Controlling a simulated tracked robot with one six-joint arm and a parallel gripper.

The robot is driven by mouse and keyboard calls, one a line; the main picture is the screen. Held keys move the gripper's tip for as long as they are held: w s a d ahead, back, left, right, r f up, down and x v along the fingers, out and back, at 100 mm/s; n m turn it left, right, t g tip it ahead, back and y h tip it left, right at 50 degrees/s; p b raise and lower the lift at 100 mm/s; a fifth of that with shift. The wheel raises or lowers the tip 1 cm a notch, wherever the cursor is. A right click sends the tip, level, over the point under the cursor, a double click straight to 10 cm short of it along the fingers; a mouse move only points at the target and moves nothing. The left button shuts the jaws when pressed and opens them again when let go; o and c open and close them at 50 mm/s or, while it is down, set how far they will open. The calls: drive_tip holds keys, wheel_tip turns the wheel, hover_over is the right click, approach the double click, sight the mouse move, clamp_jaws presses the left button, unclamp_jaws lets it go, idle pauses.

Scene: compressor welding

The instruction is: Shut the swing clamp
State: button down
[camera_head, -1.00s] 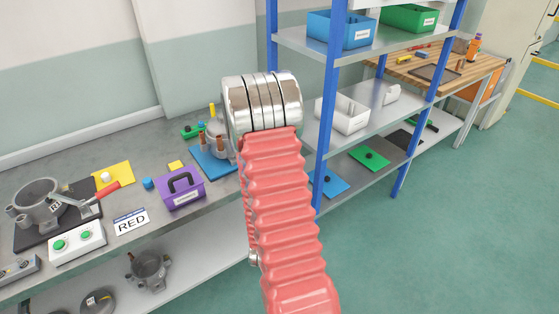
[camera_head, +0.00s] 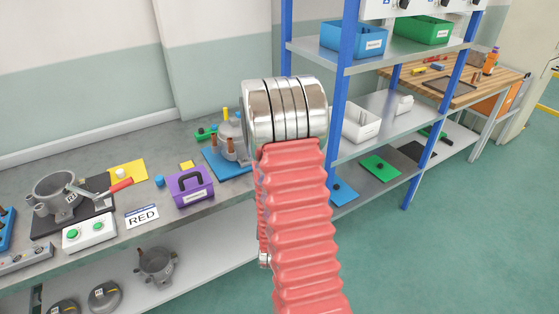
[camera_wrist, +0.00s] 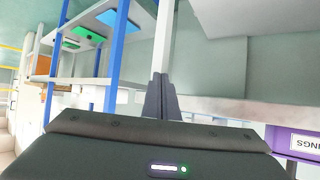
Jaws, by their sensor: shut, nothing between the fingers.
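The swing clamp, with its red handle (camera_head: 121,186), is at the left of the bench in the head view. Its metal arm runs from the handle toward the grey compressor housing (camera_head: 58,186) on a dark base plate (camera_head: 42,224). It is too small to tell whether the clamp is open or shut. My gripper (camera_wrist: 160,92) shows in the wrist view with its two dark fingers together and nothing between them. In the head view my gripper is hidden behind my red-sleeved arm. The clamp is not visible in the wrist view.
A two-button box (camera_head: 90,232) stands in front of the housing. A blue-post shelf (camera_head: 350,90) rises beside my arm. The green floor (camera_head: 450,250) at right is clear.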

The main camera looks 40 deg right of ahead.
drive_tip(key=s+a+r+n+g+y, duration=0.15)
drive_tip(key=a+y, duration=0.25)
drive_tip(key=a, duration=0.5)
drive_tip(key=a+r+n+g+y, duration=0.2)
drive_tip(key=a+r+n+y, duration=0.15)
drive_tip(key=a, duration=0.45)
drive_tip(key=s+a+r+n, duration=0.1)
drive_tip(key=s+a+r, duration=0.2)
drive_tip(key=a+r, duration=0.2)
drive_tip(key=s+a+r+n+t+y, duration=0.1)
drive_tip(key=s+a+r, duration=0.3)
drive_tip(key=r, duration=0.6)
drive_tip(key=s+a+r+n, duration=0.3)
drive_tip(key=a+r, duration=0.2)
drive_tip(key=r, duration=0.2)
drive_tip(key=shift+s+a+r, duration=0.3)
drive_tip(key=shift+s+r, duration=0.05)
drive_tip(key=shift+r, duration=0.05)
drive_tip(key=shift+y, duration=0.25)
